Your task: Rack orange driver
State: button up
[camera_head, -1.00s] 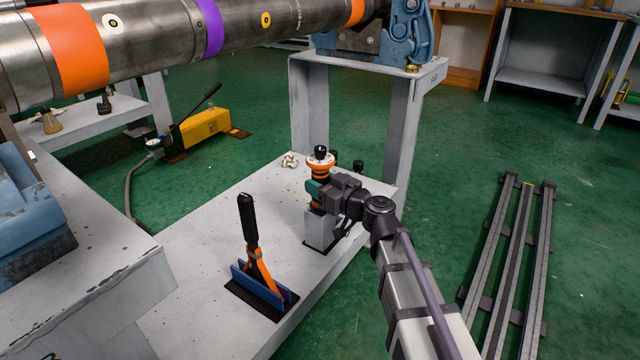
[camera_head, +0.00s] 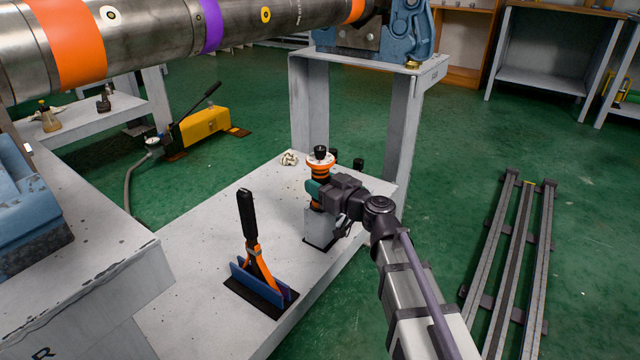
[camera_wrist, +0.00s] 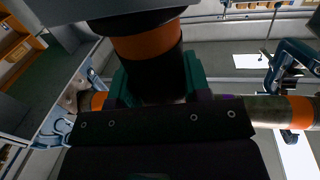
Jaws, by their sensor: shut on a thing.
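The orange driver (camera_head: 320,163) is an upright black and orange cylinder with a pale, orange-edged collar and a black knob on top. My gripper (camera_head: 316,190) is shut on its middle, with teal finger pads at its sides. The wrist view shows the driver's black body with an orange band (camera_wrist: 148,42) between the pads of my gripper (camera_wrist: 155,85). A grey block-like holder (camera_head: 320,228) stands on a black base directly below the driver. The driver's lower end meets the block's top in the picture; I cannot tell whether it is seated inside.
On the same grey bench (camera_head: 200,235), a black-handled orange tool (camera_head: 255,255) stands in a blue rack (camera_head: 262,288). A small pale object (camera_head: 289,159) and dark knobs (camera_head: 358,164) lie near the driver. A large banded pipe (camera_head: 150,40) crosses above. Floor rails (camera_head: 515,255) lie right.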

dwell(0.3)
jog(key=o, duration=1.3)
jog(key=shift+f, duration=0.1)
jog(key=v, duration=1.1)
jog(key=shift+a, duration=0.1)
